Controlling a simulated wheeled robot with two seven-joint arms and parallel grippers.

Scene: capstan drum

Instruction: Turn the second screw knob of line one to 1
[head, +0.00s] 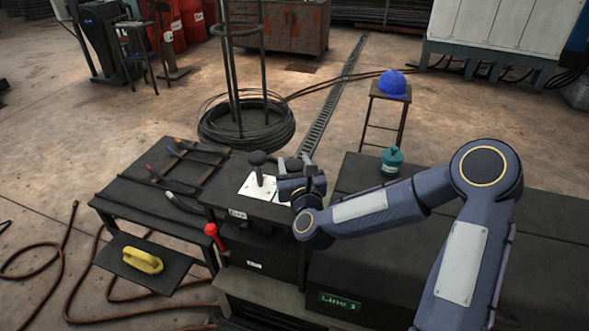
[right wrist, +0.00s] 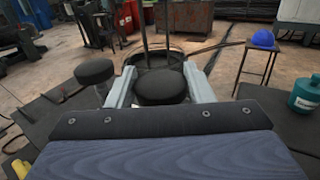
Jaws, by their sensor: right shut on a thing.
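A white plate (head: 262,188) lies on top of a dark machine box, with a green "Line 1" label (head: 340,301) on the front of the line. One black screw knob (head: 257,159) stands upright on the plate, free of my gripper; it also shows at the left in the right wrist view (right wrist: 95,72). My right gripper (head: 293,162) is over the plate's right side. In the right wrist view its two pale fingers are shut around the second black round knob (right wrist: 160,86), one on each side. The knob's markings are hidden. My left gripper is out of view.
A red-knobbed lever (head: 212,231) rises at the box's front left. A yellow handle-like object (head: 143,260) lies on a dark plate. A teal canister (head: 392,159) stands to the right. Behind are a wire coil (head: 246,130) and a blue helmet (head: 393,82) on a stool.

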